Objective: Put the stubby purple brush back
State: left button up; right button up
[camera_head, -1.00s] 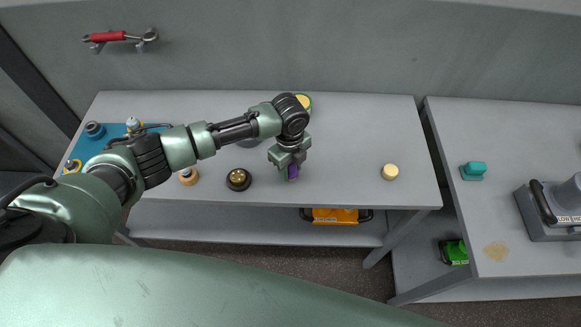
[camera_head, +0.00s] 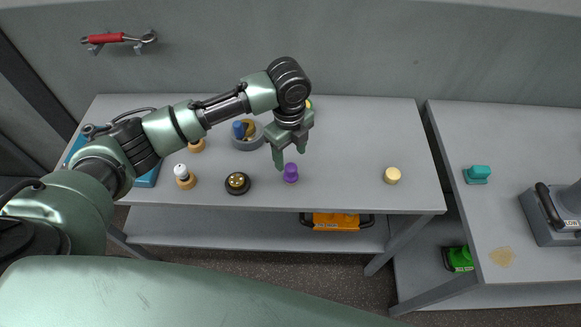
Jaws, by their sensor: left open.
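The stubby purple brush (camera_head: 291,173) stands on the grey table (camera_head: 345,150), near its front edge, knob up. My left gripper (camera_head: 291,157) is just above and behind it, fingers pointing down and apart. The gripper is open and empty, and a gap seems to show between its fingertips and the purple knob. My right gripper is not in view.
A dark round piece with a brass top (camera_head: 237,183), a white-topped wooden brush (camera_head: 184,176) and a grey round dish (camera_head: 246,143) stand to the left. A blue mat (camera_head: 147,178) is partly behind my arm. A cream round piece (camera_head: 392,176) stands right.

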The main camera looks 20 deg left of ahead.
aim_at(290, 166)
pick_arm(q)
jog(key=shift+r, duration=1.65)
